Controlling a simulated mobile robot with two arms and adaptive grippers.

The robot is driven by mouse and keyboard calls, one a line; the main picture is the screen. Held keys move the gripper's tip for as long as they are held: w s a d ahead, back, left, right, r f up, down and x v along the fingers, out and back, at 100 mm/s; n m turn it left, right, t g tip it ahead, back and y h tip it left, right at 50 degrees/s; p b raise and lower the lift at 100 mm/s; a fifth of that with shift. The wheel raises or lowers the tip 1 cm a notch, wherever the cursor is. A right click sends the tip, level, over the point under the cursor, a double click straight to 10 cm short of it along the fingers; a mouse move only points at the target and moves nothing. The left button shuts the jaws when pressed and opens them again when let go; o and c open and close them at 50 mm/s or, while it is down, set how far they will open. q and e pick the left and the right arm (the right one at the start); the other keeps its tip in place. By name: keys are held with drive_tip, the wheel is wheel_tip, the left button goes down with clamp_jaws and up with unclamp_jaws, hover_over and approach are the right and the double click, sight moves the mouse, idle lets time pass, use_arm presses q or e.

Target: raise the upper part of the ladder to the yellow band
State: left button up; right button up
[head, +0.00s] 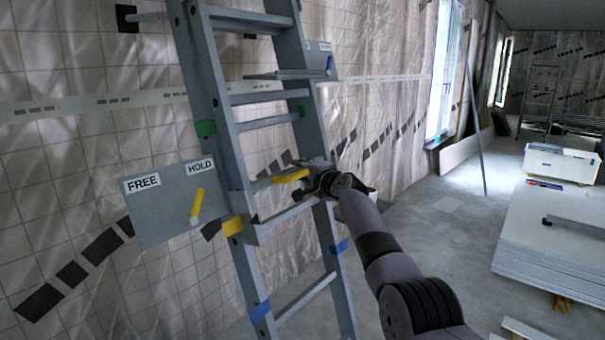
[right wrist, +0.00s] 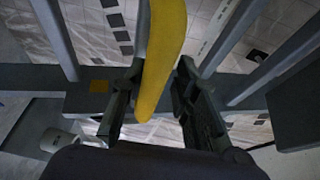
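The grey ladder (head: 228,125) leans by the wall. A yellow band (head: 233,226) is on its left side, with a green mark (head: 205,129) above and blue bands (head: 260,310) below. A grey plate (head: 160,210) beside it reads FREE and HOLD; its yellow lever (head: 198,201) points up toward HOLD. My right gripper (head: 312,177) is at a yellow bar (head: 290,176) on the ladder. In the right wrist view the bar (right wrist: 161,60) runs between the fingers of the right gripper (right wrist: 161,72); whether both fingers press on it is unclear. My left gripper is out of view.
A small grey shelf (head: 290,75) sits at the ladder's upper right. Stacked panels (head: 555,240) with a white box (head: 560,163) stand at the right. Another ladder (head: 541,95) is in the far background. The floor between is mostly clear.

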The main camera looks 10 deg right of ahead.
drive_tip(key=o, duration=0.3)
drive_tip(key=shift+w+r, duration=0.1)
drive_tip(key=shift+r, duration=0.25)
drive_tip(key=shift+o, duration=0.2)
drive_tip(key=shift+f, duration=0.1)
drive_tip(key=shift+s, duration=0.2)
drive_tip(key=f+v, duration=0.1)
drive_tip(key=v, duration=1)
drive_tip(key=shift+s+r, duration=0.3)
drive_tip(key=shift+r, duration=0.1)
drive_tip(key=shift+d, duration=0.15)
drive_tip(key=shift+d, duration=0.1)
